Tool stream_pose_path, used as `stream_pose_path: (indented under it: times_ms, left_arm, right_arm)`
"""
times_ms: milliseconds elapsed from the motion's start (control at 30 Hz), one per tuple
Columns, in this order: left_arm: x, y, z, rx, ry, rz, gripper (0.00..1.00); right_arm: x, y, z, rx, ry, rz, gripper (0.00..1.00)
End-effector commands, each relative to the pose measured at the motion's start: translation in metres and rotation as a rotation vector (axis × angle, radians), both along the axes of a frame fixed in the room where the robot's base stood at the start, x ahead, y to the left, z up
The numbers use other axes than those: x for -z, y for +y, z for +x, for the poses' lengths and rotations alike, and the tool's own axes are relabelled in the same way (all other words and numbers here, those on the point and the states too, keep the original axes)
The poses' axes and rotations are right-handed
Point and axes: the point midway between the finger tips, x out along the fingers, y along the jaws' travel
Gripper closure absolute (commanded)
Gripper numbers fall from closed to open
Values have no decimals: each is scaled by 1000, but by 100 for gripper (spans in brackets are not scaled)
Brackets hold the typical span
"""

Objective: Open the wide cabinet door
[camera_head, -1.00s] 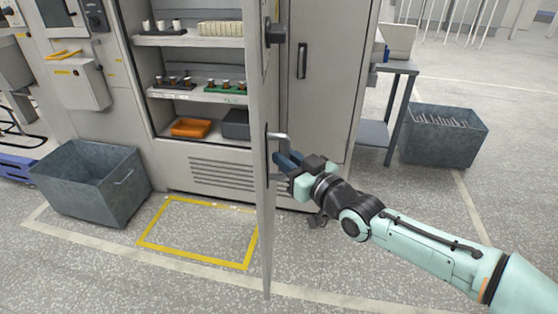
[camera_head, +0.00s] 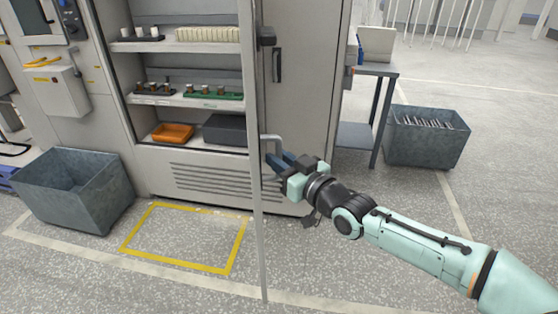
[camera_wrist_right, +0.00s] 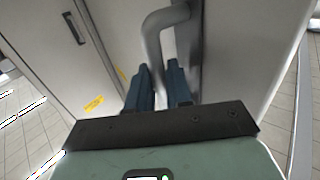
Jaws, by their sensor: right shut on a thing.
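The wide cabinet door (camera_head: 257,215) stands swung out from the cabinet (camera_head: 215,185) and shows almost edge-on in the head view. The shelves behind it are exposed on the left. Its grey bar handle (camera_head: 273,138) is on the door's right-hand side. My right gripper (camera_head: 276,162) is shut on the handle. In the right wrist view the curved handle (camera_wrist_right: 160,28) runs down to between the dark blue fingers (camera_wrist_right: 160,88), where its lower part is hidden. My left gripper is not in view.
A grey bin (camera_head: 75,190) stands on the floor at left, beside a yellow floor outline (camera_head: 185,238). A narrow closed door (camera_head: 300,90) is right of the open one. A side table (camera_head: 375,70) and another bin (camera_head: 428,135) stand at right. The front floor is clear.

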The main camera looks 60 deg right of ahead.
Motion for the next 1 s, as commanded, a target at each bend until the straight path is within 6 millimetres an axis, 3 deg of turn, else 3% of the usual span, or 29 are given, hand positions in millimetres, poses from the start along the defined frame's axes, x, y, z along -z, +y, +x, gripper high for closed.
stream_pose_path:
  times_ms: [300, 333, 367, 767, 1000]
  left_arm:
    - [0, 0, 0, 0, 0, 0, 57]
    - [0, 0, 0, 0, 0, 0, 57]
    - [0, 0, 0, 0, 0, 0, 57]
    - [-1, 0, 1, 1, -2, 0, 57]
    - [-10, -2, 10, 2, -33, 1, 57]
  right_arm:
    - [-4, -6, -2, 13, -12, 1, 100]
    - [-4, -6, -2, 13, -12, 1, 70]
    - [-4, -6, -2, 13, -12, 0, 62]
    - [-3, -2, -4, 6, -7, -2, 62]
    - [-5, 11, -38, 7, -10, -2, 62]
